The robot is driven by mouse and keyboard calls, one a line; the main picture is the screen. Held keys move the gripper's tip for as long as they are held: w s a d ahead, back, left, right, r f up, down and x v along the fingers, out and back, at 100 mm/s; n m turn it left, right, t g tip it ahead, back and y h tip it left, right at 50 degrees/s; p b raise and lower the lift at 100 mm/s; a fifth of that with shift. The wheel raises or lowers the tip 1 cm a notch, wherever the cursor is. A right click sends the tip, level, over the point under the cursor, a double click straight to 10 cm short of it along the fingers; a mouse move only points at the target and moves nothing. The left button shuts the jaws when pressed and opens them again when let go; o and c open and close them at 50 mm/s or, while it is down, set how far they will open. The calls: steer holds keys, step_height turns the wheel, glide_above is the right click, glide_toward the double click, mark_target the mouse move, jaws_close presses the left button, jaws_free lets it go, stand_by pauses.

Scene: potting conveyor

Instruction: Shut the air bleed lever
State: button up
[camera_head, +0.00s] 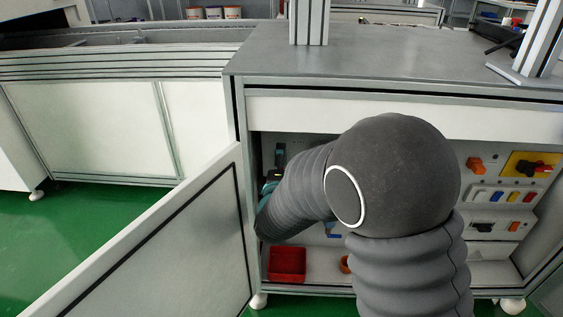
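The air bleed lever cannot be picked out for certain. A small dark fitting with a blue-teal part (280,158) is on the inner left of the open cabinet, beside my arm. A small blue part (334,231) shows just below my arm, mostly hidden. My padded grey arm reaches into the cabinet and bends left, covering much of the back panel.
The white cabinet door (160,245) stands open toward me at left. Inside are a red bin (287,263), an orange fitting (476,165), a yellow plate with a red-and-black switch (518,164) and coloured parts (498,196). The grey worktop (400,62) overhangs. Green floor is clear at left.

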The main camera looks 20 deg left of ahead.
steer(key=shift+w, duration=0.15)
steer(key=shift+c, duration=0.2)
steer(key=c, duration=1.1)
